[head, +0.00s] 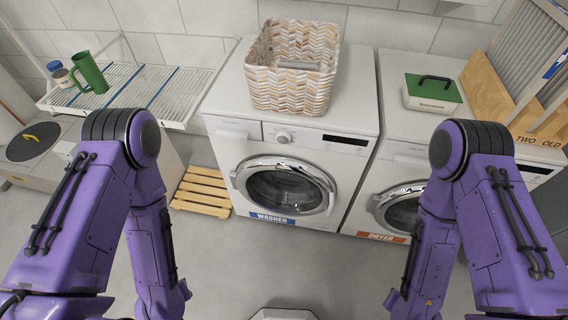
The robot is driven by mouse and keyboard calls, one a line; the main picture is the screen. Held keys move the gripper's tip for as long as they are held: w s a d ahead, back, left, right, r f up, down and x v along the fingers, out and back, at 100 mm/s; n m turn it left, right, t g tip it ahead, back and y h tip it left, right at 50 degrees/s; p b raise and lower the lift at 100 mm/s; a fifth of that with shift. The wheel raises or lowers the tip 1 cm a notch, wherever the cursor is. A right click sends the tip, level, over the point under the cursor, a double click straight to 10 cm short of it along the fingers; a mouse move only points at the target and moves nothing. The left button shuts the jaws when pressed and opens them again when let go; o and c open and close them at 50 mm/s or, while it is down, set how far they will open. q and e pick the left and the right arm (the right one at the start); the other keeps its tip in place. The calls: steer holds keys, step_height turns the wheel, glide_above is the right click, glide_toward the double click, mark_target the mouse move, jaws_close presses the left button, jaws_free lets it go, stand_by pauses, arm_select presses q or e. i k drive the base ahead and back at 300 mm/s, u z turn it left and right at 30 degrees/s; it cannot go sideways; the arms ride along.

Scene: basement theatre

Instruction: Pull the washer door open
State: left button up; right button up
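The washer (228,145) is a white front-loading machine in the middle of the head view, with a blue "WASHER" label (272,218) below its door. Its round door (282,190) has a dark glass window and a shiny chrome rim, and looks closed. A chrome handle piece (329,200) shows at the right side of the rim. My two purple arms come in from the left and right and bend downward, apart from the washer. Neither gripper can be seen; both are out of view below the arms.
A woven basket (291,75) stands on the washer. A dryer (395,165) stands right of it, with a green-topped box (433,90) on top. A wooden pallet (203,190) lies on the floor left of the washer. The grey floor (290,268) in front is clear.

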mark_target(250, 169)
steer(key=k, duration=0.5)
steer(key=z, duration=1.7)
steer(key=i, duration=0.3)
steer(key=u, duration=0.35)
